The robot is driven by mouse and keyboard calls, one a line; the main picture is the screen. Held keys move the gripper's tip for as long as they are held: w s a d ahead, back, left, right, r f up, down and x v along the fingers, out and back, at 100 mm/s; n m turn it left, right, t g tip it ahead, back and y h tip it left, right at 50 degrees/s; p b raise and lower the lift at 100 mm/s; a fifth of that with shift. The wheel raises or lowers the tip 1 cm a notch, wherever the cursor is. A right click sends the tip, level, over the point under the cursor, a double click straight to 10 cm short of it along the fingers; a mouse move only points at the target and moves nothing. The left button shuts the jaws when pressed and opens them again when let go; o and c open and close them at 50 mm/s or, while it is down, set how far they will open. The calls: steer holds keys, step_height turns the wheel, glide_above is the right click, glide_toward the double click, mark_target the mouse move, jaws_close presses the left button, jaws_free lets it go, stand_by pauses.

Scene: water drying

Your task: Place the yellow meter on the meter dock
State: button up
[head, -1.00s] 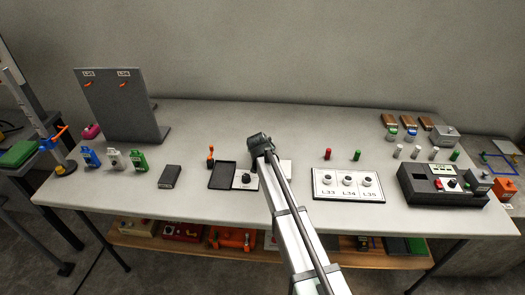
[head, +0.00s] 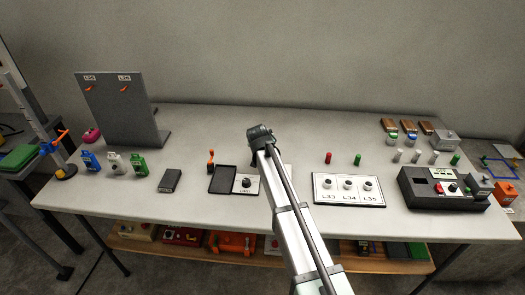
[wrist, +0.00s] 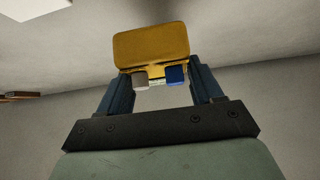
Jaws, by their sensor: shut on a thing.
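In the wrist view my gripper (wrist: 160,74) is shut on the yellow meter (wrist: 151,43). The meter shows as a broad yellow plate beyond the fingers, with a grey block and a blue block at its lower edge. In the head view the end of my arm (head: 260,135) is above the middle of the table; its fingers and the meter are hidden there. A flat black tray (head: 222,179) lies left of the arm, against a white plate with a black knob (head: 247,181). I cannot tell which piece is the meter dock.
An orange-handled tool (head: 211,159) stands behind the tray. A white panel with three sockets (head: 348,190) and a black machine (head: 442,190) are right. The table's back middle is clear.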

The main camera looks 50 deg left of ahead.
step_height(320, 180, up, 4)
steer(key=shift+f, duration=0.1)
steer(key=shift+s+a+r, duration=0.15)
steer(key=shift+s+r, duration=0.1)
steer(key=shift+r, duration=0.1)
steer(key=s+a+n, duration=0.1)
steer(key=s+a, duration=0.3)
steer(key=s, duration=0.5)
steer(key=r+m, duration=0.1)
glide_above(222, 182)
steer(key=shift+f, duration=4.75)
steer(key=shift+f, duration=0.15)
steer(key=o, duration=1.4)
steer(key=shift+c, duration=0.2)
